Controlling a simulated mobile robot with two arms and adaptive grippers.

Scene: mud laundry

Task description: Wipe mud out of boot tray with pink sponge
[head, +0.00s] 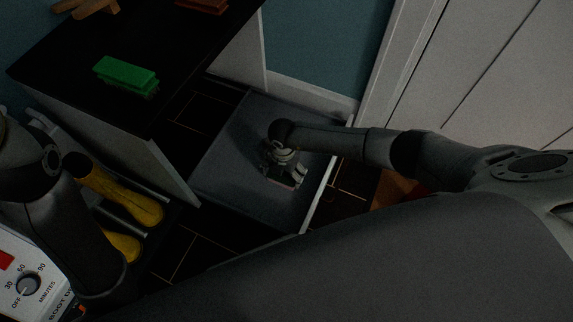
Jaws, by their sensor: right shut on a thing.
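The boot tray (230,189) is a wide grey tray with a pale rim on the floor, between the black-topped bench and the door. My right arm reaches in from the right. My right gripper (284,177) is inside the tray, pointing down, and shut on the pink sponge (287,186). Only a thin pink edge of the sponge shows low at the fingers; the rest is hidden by the gripper. The sponge seems to be at the tray floor, but contact is hard to tell. No mud stands out in the dim light. My left arm is at the left; its gripper is out of view.
A green brush (127,74) lies on the black bench top (170,50). An orange-brown object (393,188) is partly hidden behind my right arm. The white door (490,70) bounds the right.

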